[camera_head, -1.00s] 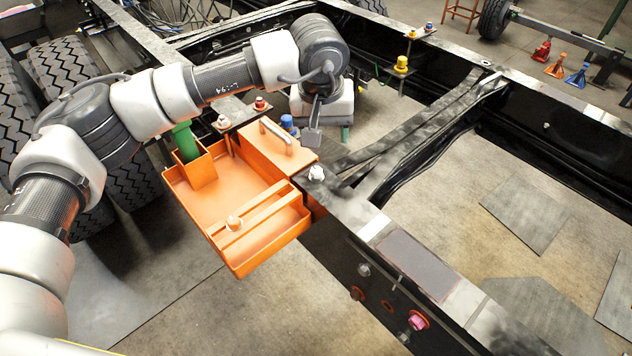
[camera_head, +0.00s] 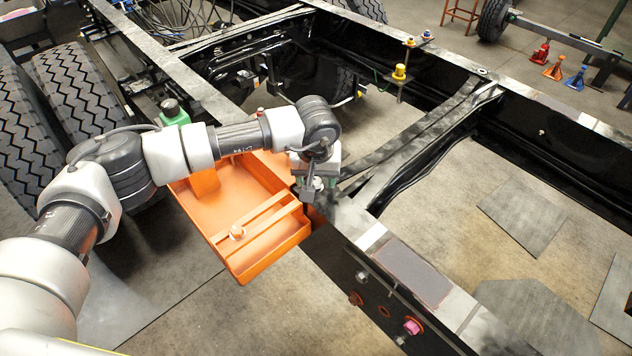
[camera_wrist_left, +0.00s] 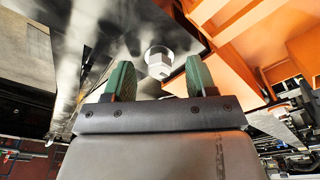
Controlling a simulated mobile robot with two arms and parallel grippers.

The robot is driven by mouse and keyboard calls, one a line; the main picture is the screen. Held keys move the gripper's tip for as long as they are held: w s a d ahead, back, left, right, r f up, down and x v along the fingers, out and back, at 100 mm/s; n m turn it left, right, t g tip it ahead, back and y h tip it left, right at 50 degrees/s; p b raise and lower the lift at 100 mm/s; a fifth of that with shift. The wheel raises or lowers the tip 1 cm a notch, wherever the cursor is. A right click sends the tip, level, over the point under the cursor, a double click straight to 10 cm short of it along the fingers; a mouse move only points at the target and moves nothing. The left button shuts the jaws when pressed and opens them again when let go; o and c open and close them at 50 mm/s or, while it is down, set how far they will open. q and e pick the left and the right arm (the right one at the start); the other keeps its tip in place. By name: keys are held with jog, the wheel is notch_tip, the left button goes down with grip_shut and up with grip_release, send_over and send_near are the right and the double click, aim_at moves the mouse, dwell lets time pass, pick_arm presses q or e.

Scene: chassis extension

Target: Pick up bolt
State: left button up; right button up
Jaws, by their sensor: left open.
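A pale silvery bolt (camera_wrist_left: 158,60) with a round flange and hex head is on the dark chassis rail in the left wrist view, just past and between the green fingertips. My left gripper (camera_wrist_left: 160,78) is open, with one finger to each side of the bolt in that picture; contact is not visible. In the head view my left gripper (camera_head: 311,190) is low over the rail (camera_head: 345,216), beside the orange tray's right edge, and hides the bolt there. My right gripper does not show.
The orange tray (camera_head: 215,215) hangs left of the rail, with another pale bolt (camera_head: 237,232) on its divider. A pink bolt (camera_head: 412,327) sits on the rail's side.

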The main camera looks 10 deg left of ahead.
aim_at(320, 179)
pick_arm(q)
grip_shut()
dwell(0.3)
jog(key=shift+r+b, duration=0.35)
jog(key=shift+r, duration=0.1)
jog(key=r, duration=0.1)
jog(key=d+r+b, duration=0.1)
jog(key=r, duration=0.1)
jog(key=shift+s+r+b, duration=0.15)
jog(key=shift+r+b, duration=0.05)
jog(key=shift+b, duration=0.1)
jog(key=s+d+r+b, duration=0.35)
jog(key=d+r, duration=0.25)
jog(key=d, duration=0.3)
notch_tip(320, 179, up, 12)
jog(key=s+p, duration=0.1)
jog(key=p, duration=0.5)
jog(key=shift+d+f, duration=0.15)
jog(key=shift+d, duration=0.25)
